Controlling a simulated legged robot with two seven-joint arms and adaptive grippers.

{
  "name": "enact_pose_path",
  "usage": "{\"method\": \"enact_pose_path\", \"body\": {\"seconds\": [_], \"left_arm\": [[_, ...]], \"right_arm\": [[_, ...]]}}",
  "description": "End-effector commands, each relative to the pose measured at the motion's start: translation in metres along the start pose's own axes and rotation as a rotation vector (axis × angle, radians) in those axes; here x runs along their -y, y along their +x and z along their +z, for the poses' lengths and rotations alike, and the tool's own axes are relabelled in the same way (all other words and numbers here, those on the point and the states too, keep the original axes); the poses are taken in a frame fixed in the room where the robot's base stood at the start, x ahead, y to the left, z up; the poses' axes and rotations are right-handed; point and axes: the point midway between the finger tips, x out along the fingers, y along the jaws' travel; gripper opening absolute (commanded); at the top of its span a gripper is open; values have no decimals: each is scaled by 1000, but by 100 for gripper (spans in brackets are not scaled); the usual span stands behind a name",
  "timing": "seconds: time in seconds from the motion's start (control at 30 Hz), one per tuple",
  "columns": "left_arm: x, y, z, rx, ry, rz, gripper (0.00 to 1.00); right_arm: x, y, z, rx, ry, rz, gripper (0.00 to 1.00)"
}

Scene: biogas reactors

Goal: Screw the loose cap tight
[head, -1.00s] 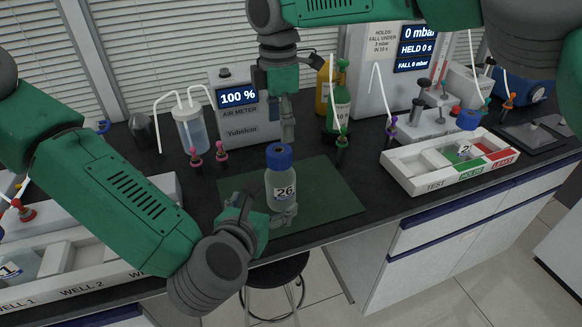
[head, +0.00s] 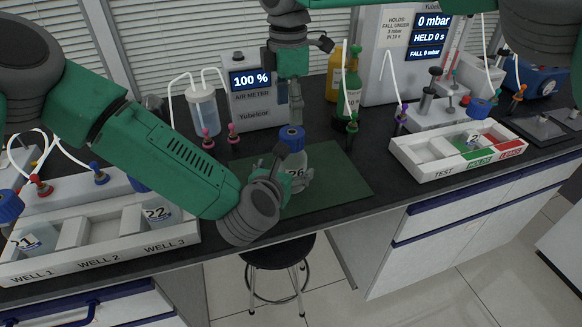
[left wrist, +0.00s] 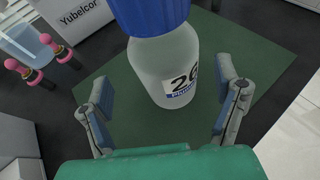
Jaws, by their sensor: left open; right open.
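A clear bottle labelled 26 (left wrist: 165,70) stands upright on the green mat. Its blue cap (head: 292,138) is on top; I cannot tell how tightly it sits. My left gripper (head: 290,186) is at the bottle, partly hidden behind my wrist in the head view. In the left wrist view its fingers are spread on both sides of the bottle, with gaps, so it is open and holds nothing. My right gripper (head: 297,115) points down just above the cap, apart from it as far as I can tell. Its fingers look narrow and are seen edge-on.
The green mat (head: 345,185) has free room right of the bottle. An air meter (head: 250,110) reading 100 % and a green bottle (head: 349,95) stand behind. A well tray (head: 90,265) is at left, a test tray (head: 440,175) at right.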

Motion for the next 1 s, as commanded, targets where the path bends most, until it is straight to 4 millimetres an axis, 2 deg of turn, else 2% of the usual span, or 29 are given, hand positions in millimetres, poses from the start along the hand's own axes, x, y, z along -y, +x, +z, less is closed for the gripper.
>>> {"method": "enact_pose_path", "body": {"seconds": [0.1, 0.3, 0.67, 0.9, 0.93, 1.0], "left_arm": [[4, 19, 0, 1, 4, -1, 83], [8, 38, 1, -1, 8, 0, 83], [2, 40, 0, 0, 1, -2, 83], [2, 40, 0, 0, 2, -1, 6], [3, 41, 0, 0, 2, -1, 0], [4, 41, 0, 0, 3, -1, 0]], "right_arm": [[1, -1, 4, -3, 1, 2, 63], [2, -1, 8, -7, 2, 3, 63], [1, -1, 2, -1, 1, 2, 63], [1, -1, 2, -2, 1, 2, 63], [1, -1, 3, -3, 1, 2, 63], [1, -1, 4, -3, -9, 2, 63]]}}
